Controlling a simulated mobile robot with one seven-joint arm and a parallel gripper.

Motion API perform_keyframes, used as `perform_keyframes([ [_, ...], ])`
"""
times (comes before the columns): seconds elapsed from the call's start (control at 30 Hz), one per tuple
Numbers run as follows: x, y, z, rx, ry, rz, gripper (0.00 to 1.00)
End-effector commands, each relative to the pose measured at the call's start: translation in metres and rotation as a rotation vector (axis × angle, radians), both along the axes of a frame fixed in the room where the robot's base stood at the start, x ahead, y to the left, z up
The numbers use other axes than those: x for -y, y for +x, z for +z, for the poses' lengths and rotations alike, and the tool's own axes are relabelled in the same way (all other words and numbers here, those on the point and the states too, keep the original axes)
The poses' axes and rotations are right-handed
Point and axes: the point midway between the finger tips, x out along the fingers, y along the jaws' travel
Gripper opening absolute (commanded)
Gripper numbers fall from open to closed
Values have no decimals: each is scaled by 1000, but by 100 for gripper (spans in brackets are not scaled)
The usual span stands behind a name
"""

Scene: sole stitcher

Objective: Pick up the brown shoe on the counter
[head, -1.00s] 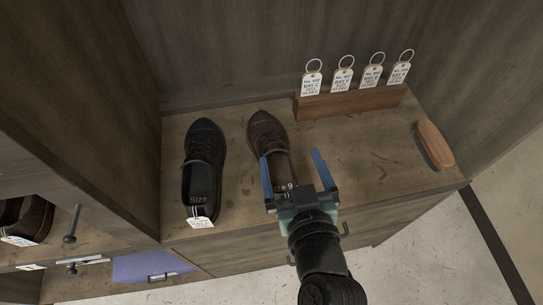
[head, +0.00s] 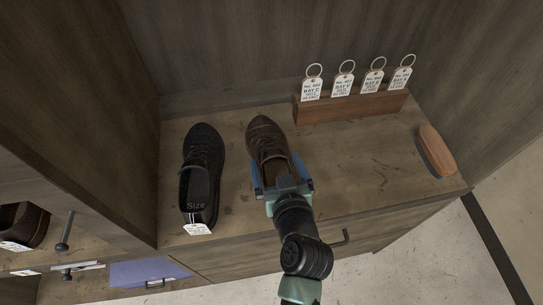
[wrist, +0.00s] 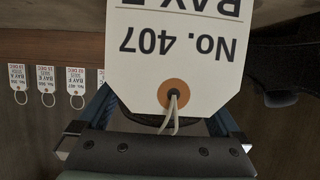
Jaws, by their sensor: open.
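The brown shoe (head: 266,138) lies on the counter (head: 350,175), toe toward the back wall. My gripper (head: 279,174) is open at its heel end, with one blue finger on each side of the heel. Whether the fingers touch the shoe I cannot tell. In the wrist view, a white tag (wrist: 180,50) reading "No. 407", upside down, hangs on a string between my gripper's fingers (wrist: 160,112). It hides most of the shoe there.
A black shoe (head: 202,160) with a white tag stands left of the brown one. A wooden block (head: 350,108) with several ringed tags stands at the back. A wooden-backed brush (head: 437,150) lies at the right. The counter between is clear.

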Motion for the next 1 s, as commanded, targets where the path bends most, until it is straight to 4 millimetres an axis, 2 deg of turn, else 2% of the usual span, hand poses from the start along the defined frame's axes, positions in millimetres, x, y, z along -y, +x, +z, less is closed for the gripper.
perform_keyframes([
  [0.2, -4, 24, -9, 0, -1, -1, 100],
  [0.5, -5, 27, -11, 0, 0, -1, 100],
  [0.57, -5, 27, -11, 0, 0, -1, 91],
  [1.0, -5, 27, -11, 0, 0, -1, 12],
])
